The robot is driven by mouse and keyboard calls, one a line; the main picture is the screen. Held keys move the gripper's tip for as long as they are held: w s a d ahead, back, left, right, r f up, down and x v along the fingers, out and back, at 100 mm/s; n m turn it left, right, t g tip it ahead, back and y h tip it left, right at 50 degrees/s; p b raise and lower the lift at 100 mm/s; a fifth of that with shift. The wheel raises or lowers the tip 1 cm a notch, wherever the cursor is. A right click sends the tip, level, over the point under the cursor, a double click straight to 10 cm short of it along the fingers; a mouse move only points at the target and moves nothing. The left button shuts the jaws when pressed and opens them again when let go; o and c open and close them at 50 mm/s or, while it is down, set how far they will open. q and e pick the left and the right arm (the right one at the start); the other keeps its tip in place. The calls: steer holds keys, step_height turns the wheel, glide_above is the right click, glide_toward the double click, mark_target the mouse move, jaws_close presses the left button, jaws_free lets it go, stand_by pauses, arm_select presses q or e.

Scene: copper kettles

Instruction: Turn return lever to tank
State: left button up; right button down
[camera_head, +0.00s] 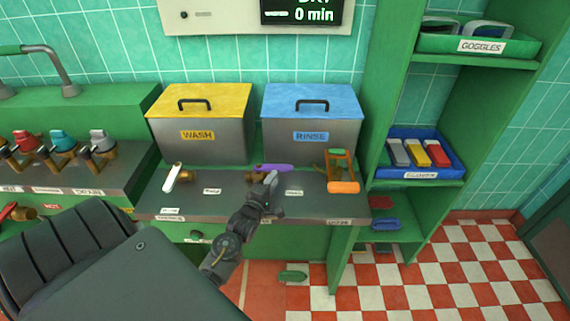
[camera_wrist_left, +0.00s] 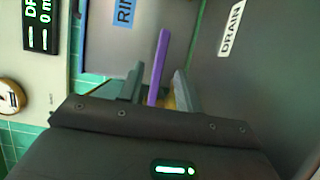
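The purple lever (camera_head: 275,167), which I take for the return lever, sits on a brass valve (camera_head: 254,178) on the grey counter in front of the tanks. In the head view its handle lies roughly sideways. My left gripper (camera_head: 270,183) is at the lever. In the left wrist view the purple lever (camera_wrist_left: 160,68) stands between the two fingers (camera_wrist_left: 157,90), with a gap on each side, so the gripper looks open around it. A label reading DRAIN (camera_wrist_left: 231,29) is to the right there. A small label (camera_head: 212,191) left of the valve is too small to read surely. My right gripper is out of view.
A yellow-lidded WASH tank (camera_head: 197,135) and a blue-lidded RINSE tank (camera_head: 309,135) stand behind. A white-handled valve (camera_head: 175,177) is to the left, an orange-handled one (camera_head: 343,187) to the right. A green shelf unit (camera_head: 398,95) bounds the right side.

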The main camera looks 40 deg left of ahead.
mark_target(283, 165)
arm_select(q)
steer(key=x, duration=0.9)
steer(key=shift+w, duration=0.1)
steer(key=shift+c, duration=0.2)
jaws_close()
